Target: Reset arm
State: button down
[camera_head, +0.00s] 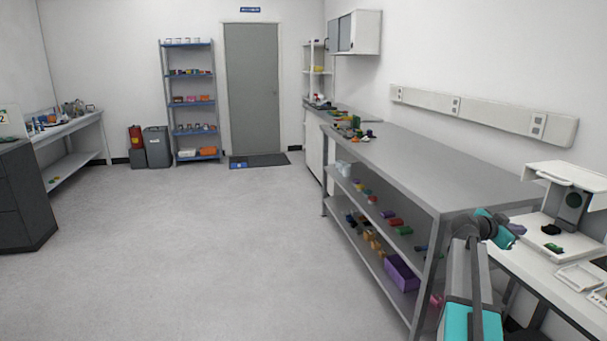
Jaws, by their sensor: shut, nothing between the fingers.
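My arm rises from the lower right of the head view, grey and teal. Its folded wrist end, with my gripper (516,230), is beside the near right corner of the grey workbench, in front of the white side table. My gripper is small in the picture and partly hidden by the wrist; it is shut and holds nothing. The white instrument (568,178) with a dark upright part stands on the side table, right of my gripper. A small green and black piece (553,247) lies on its base.
The long grey workbench (400,165) has coloured parts at its far end and bins on its lower shelves. A white tray (580,277) lies on the white side table. A dark cabinet (25,200) stands at the left. The floor (190,250) between is clear.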

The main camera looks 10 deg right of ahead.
jog(key=w+a+f+n+y, duration=0.1)
jog(key=w+a+f, duration=0.2)
jog(key=a+f, duration=0.3)
jog(key=w+a+f+n+t+y, duration=0.1)
jog(key=w+a+f, duration=0.25)
jog(key=f, duration=0.45)
jog(key=w+a+f+n+y, duration=0.1)
jog(key=w+a+f, duration=0.1)
jog(key=a+f, duration=0.45)
jog(key=s+a+f+n+y+p, duration=0.2)
jog(key=s+a+f+n+y, duration=0.15)
jog(key=a+f, duration=1.5)
jog(key=s+a+f+n+g+y, duration=0.4)
jog(key=s+a+f+n, duration=0.1)
jog(key=s+a+f, duration=1.25)
jog(key=s+a+f+n+g+y, duration=0.1)
jog(key=s+a+n+g+y, duration=0.1)
jog(key=s+a, duration=0.4)
jog(key=s+a+f+n+g+y, duration=0.2)
jog(key=s+a+n, duration=0.3)
jog(key=s, duration=0.8)
jog(key=shift+s+a+f, duration=0.2)
jog(key=shift+s+a, duration=0.15)
jog(key=shift+s, duration=0.05)
